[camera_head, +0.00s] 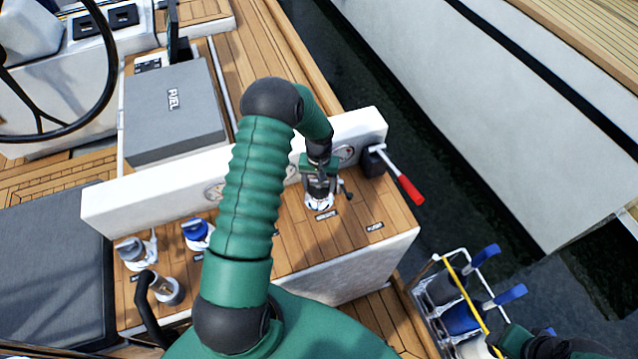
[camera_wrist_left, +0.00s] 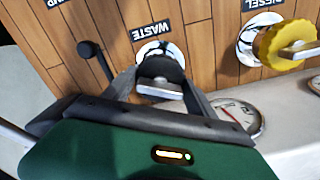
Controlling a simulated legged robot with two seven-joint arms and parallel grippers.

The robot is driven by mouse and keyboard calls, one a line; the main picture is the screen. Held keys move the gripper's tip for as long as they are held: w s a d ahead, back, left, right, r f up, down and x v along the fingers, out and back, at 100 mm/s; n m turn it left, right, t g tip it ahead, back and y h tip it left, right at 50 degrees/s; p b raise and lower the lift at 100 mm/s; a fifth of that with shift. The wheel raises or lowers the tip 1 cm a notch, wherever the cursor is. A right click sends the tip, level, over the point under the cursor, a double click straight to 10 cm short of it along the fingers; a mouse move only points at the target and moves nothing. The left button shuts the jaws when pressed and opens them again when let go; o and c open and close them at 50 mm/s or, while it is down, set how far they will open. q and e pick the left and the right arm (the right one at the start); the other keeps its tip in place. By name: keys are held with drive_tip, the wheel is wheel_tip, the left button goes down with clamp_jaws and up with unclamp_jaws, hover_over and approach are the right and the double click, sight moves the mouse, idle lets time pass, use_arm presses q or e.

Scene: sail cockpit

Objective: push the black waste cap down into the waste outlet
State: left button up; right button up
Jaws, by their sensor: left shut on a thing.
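The black waste cap (camera_wrist_left: 160,68), with a silver bar on top, sits between the fingers of my left gripper (camera_wrist_left: 160,93) in the left wrist view. The gripper is shut on it. The cap is at the white and chrome waste outlet (camera_wrist_left: 152,47), beside the WASTE label. It covers part of the outlet, and I cannot tell how deep it sits.
A yellow diesel cap (camera_wrist_left: 285,45) and a gauge (camera_wrist_left: 240,117) are close by. A black lever (camera_wrist_left: 97,62) stands on the other side. A red-handled lever (camera_head: 400,177), blue cap (camera_head: 196,235), grey fuel box (camera_head: 175,112) and rack (camera_head: 460,300) surround the wooden deck.

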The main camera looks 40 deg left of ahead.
use_arm(q)
drive_tip(key=shift+f+b, duration=0.35)
drive_tip(key=shift+f, duration=0.1)
drive_tip(key=o, duration=1.2)
drive_tip(key=shift+o, duration=0.2)
wheel_tip(320, 180, up, 11)
drive_tip(key=p, duration=0.8)
